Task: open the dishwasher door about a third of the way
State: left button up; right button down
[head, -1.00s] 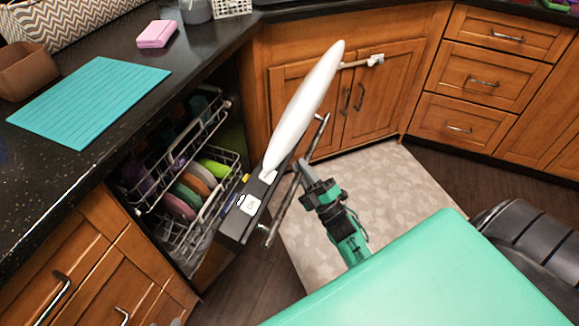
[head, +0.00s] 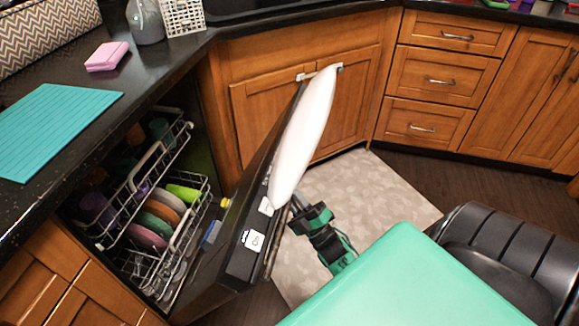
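The dishwasher door (head: 231,262) is dark, with labels on its edge. It leans outward, partly open, with a gap between it and the loaded racks (head: 177,250). A thin handle bar (head: 272,254) shows beside its outer side. My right gripper (head: 295,204), on a green and black arm, is close against the door's outer side by the bar. The door's edge and a smooth white rounded shape (head: 305,130) partly hide its fingertips, so I cannot tell whether they grip the bar. My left gripper is not in view.
Plates and bowls fill the racks. The black counter (head: 120,95) runs above the dishwasher, with a teal mat (head: 52,128) on it. Wooden cupboards (head: 262,100) stand behind the door.

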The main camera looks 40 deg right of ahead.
jog(key=c, duration=1.3)
grip_release()
jog(key=v, duration=1.3)
jog(key=shift+s+f, duration=0.25)
jog(key=shift+s, duration=0.05)
